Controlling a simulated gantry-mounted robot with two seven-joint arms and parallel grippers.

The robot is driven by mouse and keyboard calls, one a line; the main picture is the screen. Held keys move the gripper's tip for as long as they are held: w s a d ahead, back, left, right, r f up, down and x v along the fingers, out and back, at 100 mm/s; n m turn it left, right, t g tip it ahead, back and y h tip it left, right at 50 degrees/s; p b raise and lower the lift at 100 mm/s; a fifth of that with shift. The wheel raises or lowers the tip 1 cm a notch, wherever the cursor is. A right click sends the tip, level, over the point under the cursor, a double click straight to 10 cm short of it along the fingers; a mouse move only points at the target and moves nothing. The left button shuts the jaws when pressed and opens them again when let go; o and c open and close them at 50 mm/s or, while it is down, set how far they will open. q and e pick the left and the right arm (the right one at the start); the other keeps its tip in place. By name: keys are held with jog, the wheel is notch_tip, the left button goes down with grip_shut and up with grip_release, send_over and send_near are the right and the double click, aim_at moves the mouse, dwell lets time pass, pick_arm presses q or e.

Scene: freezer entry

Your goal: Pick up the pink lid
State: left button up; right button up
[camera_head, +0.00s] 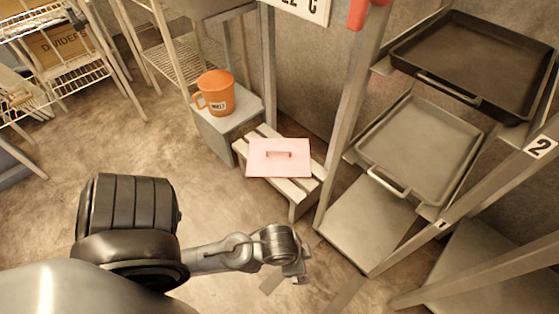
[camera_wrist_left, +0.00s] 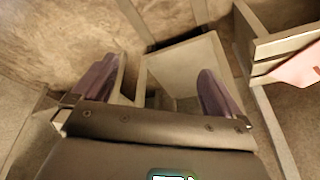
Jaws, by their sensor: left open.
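The pink lid (camera_head: 262,158) lies flat on a low slatted bench (camera_head: 303,198), its handle facing up. In the left wrist view, part of the pink lid (camera_wrist_left: 299,69) shows at the right edge. My left gripper (camera_head: 292,272) is in front of the bench and apart from the lid, nearer to me in the head view. The left wrist view shows its two dark fingers (camera_wrist_left: 160,88) spread with nothing between them. My right gripper is in neither view.
An orange mug (camera_head: 215,92) stands on a grey box (camera_head: 220,128) behind the bench. A rack with trays (camera_head: 419,149) stands at the right, its post close to the bench. Wire shelves (camera_head: 75,62) are at the back left. The floor at left is clear.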

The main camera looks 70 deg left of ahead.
pick_arm(q)
jog(key=shift+d, duration=0.1)
jog(key=c, duration=1.1)
